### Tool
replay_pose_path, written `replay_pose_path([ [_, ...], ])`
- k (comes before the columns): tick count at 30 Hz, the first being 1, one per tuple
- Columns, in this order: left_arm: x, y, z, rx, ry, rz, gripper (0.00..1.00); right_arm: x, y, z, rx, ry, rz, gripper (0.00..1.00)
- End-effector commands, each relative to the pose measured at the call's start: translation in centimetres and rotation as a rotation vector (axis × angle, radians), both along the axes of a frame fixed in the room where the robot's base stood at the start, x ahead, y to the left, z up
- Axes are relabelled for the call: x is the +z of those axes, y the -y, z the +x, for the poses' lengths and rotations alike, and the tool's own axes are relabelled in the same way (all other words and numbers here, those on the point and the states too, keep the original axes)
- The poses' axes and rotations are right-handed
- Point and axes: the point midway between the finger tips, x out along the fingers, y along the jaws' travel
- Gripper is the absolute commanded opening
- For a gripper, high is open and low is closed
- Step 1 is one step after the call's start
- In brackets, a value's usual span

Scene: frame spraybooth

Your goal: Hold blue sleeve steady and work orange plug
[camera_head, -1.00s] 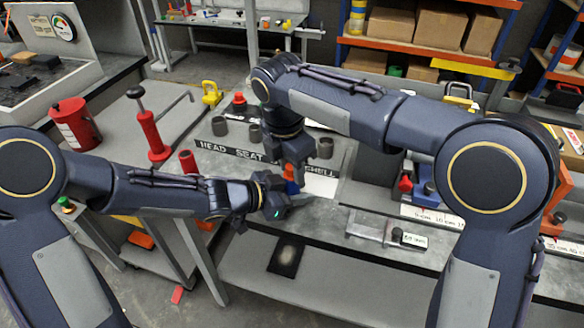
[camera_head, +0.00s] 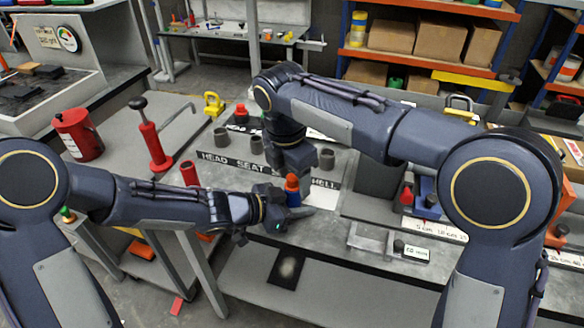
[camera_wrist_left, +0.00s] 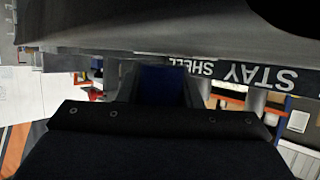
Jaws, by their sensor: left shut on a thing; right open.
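The blue sleeve (camera_head: 293,198) stands upright near the front edge of the bench, with the orange plug (camera_head: 292,182) at its top. My left gripper (camera_head: 285,212) is shut on the blue sleeve from the left. In the left wrist view the blue sleeve (camera_wrist_left: 162,82) shows between the dark fingers, and the orange plug is out of view. My right gripper (camera_head: 297,166) is open just above and behind the orange plug. Its fingers are small here, and I cannot tell whether they touch the plug.
A labelled strip (camera_head: 235,163) and several grey cups (camera_head: 326,159) stand behind the grippers. A red cylinder (camera_head: 189,173) and a red hand tool (camera_head: 153,143) are at left. A grey metal fixture (camera_head: 380,241) lies at right. Bare bench lies between it and my left gripper.

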Motion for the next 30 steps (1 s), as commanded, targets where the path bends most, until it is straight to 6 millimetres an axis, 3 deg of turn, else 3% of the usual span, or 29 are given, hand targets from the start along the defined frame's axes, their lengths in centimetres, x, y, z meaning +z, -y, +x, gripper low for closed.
replay_pose_path([
  [5,0.1,0.0,0.0,-0.001,0.003,-0.002,0.08,2.0,-0.3,-0.1,0.001,0.003,0.002,0.57],
  [12,0.2,0.1,0.0,-0.001,0.003,-0.003,0.08,7.1,-0.8,-0.5,0.002,0.004,0.004,0.57],
  [18,0.2,0.1,0.0,-0.001,0.003,-0.003,0.08,10.4,-1.1,-0.8,0.001,0.002,0.003,0.57],
  [23,0.2,0.1,0.0,-0.001,0.003,-0.003,0.08,11.7,-1.2,-0.9,0.001,0.002,0.002,0.57],
  [26,0.2,0.1,0.0,-0.001,0.003,-0.003,0.08,11.9,-1.2,-1.0,0.012,0.006,0.0,0.49],
  [30,0.2,0.1,0.0,-0.001,0.003,-0.003,0.08,12.0,-1.3,-2.1,0.139,0.057,-0.032,0.49],
])
